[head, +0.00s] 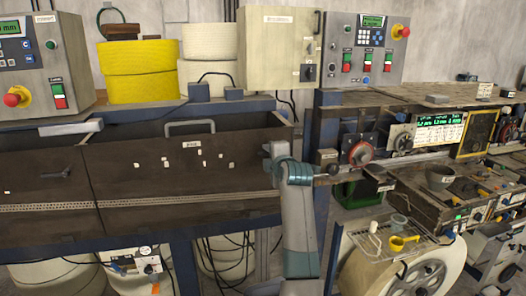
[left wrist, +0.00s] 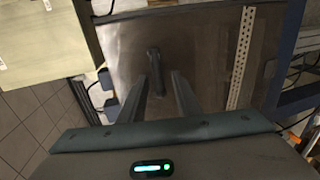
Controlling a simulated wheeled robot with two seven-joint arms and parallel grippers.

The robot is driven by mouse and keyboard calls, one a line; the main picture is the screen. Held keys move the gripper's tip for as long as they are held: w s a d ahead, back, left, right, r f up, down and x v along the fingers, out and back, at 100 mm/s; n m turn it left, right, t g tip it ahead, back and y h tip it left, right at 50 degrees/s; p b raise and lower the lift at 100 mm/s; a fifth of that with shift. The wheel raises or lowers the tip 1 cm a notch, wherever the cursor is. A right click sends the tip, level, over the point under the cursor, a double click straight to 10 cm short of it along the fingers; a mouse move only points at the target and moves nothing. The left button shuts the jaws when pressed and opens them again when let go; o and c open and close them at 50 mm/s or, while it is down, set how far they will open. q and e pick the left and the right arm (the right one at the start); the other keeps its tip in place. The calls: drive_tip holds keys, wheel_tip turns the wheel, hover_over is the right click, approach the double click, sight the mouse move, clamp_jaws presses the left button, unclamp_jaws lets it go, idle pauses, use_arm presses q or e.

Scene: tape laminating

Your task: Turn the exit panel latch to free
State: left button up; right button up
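My left gripper (head: 272,158) is at the right end of the dark panel (head: 130,172) in the head view. In the left wrist view, its two fingers (left wrist: 166,88) stand apart. A dark bar-shaped handle (left wrist: 154,66) on the brown panel (left wrist: 205,50) lies just beyond and between the fingertips; I cannot tell whether they touch it. In the head view a grey bar handle (head: 190,126) sits near the panel's top edge, above a small white label (head: 191,145). I cannot tell for sure which part is the exit panel latch. My right gripper is out of view.
A cream cabinet (head: 278,45) stands above the panel's right end. Control boxes with red stop buttons (head: 402,31) stand on both sides. A perforated strip (head: 150,201) runs along the panel's lower edge. Right of my arm are knobs (head: 361,153) and a large reel (head: 420,275).

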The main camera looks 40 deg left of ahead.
use_arm(q)
drive_tip(key=shift+w+a, duration=0.15)
drive_tip(key=shift+w, duration=0.05)
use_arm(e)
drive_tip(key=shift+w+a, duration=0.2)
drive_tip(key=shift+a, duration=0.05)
use_arm(q)
drive_tip(key=shift+r, duration=0.1)
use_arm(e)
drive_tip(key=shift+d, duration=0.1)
use_arm(q)
drive_tip(key=shift+c, duration=0.9)
clamp_jaws()
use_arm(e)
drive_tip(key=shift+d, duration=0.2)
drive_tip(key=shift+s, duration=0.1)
